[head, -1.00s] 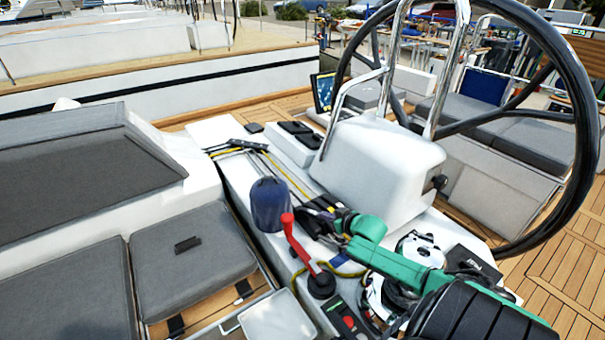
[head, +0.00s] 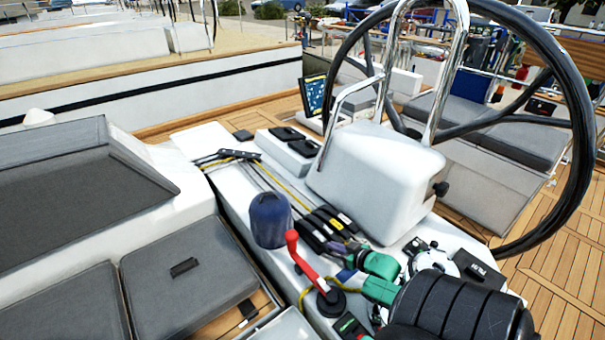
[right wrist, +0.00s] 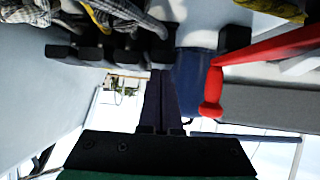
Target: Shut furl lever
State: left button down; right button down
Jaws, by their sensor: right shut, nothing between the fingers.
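A bank of black rope clutch levers (head: 328,226) with small coloured labels sits between the blue-covered winch (head: 270,220) and the white wheel pedestal. The labels are too small to read, so I cannot tell which lever is the furl one. The levers I can see look flat; the near end is partly hidden by my right gripper. My right gripper (head: 344,250) is at the near side of the bank, shut and empty. In the right wrist view its fingers (right wrist: 160,98) are together, below the dark clutch bodies (right wrist: 100,52). My left gripper is not in view.
A red winch handle (head: 305,262) stands up close left of my right gripper; it also shows in the right wrist view (right wrist: 212,95). The white pedestal (head: 375,170) and large black wheel (head: 575,110) are to the right. Yellow and grey lines run beyond the clutches.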

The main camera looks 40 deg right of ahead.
jog(key=shift+s+a+f+g, duration=0.15)
jog(key=shift+s+f, duration=0.25)
jog(key=shift+f, duration=0.2)
jog(key=shift+s+a+f+g, duration=0.15)
jog(key=shift+s+f, duration=0.2)
jog(key=shift+f, duration=0.2)
jog(key=shift+r, duration=0.25)
notch_tip(320, 180, up, 22)
jog(key=w+p, duration=0.1)
jog(key=p, duration=0.2)
jog(key=shift+w+d+p, duration=0.25)
jog(key=shift+d+p, duration=0.05)
jog(key=shift+f, duration=0.15)
